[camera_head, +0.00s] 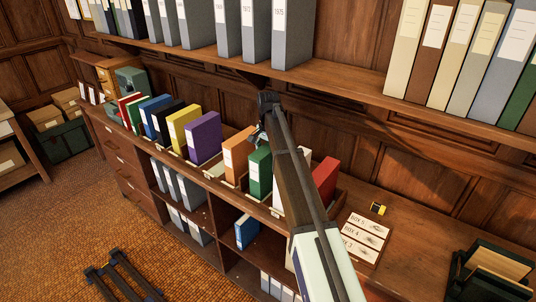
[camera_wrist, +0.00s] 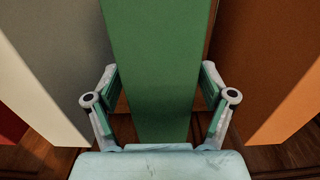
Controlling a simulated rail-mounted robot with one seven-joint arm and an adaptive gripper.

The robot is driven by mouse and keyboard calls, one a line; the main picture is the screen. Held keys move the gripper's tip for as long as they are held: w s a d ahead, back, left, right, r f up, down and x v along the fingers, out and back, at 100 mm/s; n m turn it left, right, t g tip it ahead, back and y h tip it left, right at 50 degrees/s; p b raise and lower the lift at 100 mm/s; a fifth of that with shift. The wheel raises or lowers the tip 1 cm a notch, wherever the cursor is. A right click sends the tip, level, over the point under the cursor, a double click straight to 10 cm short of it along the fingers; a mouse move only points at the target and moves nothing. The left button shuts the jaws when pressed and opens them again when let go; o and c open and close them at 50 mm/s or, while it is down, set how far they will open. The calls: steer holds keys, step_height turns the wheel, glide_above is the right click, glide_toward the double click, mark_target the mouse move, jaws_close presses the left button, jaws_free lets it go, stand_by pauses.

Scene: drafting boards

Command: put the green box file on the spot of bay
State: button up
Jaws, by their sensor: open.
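The green box file (camera_head: 260,172) stands upright in a divided bay (camera_head: 233,181) on the sideboard, between an orange file and a pale one. In the wrist view the green box file (camera_wrist: 158,65) fills the middle, between my fingers. My gripper (camera_wrist: 158,105) is open, with one finger on each side of the file. I see no firm hold on it. In the head view my gripper (camera_head: 257,135) is small and partly hidden by my arm, above and behind the file. My arm hides part of the bay to the file's right.
An orange file (camera_head: 237,154) stands close left of the green one; it also shows in the wrist view (camera_wrist: 272,75). A red file (camera_head: 325,180) stands right of my arm. Purple (camera_head: 203,138) and other files stand further left. An upper shelf (camera_head: 350,85) overhangs. A label board (camera_head: 365,239) lies right.

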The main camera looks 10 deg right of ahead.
step_height(320, 180, up, 12)
steer(key=b, duration=0.3)
steer(key=shift+f+b, duration=0.1)
steer(key=shift+b, duration=0.3)
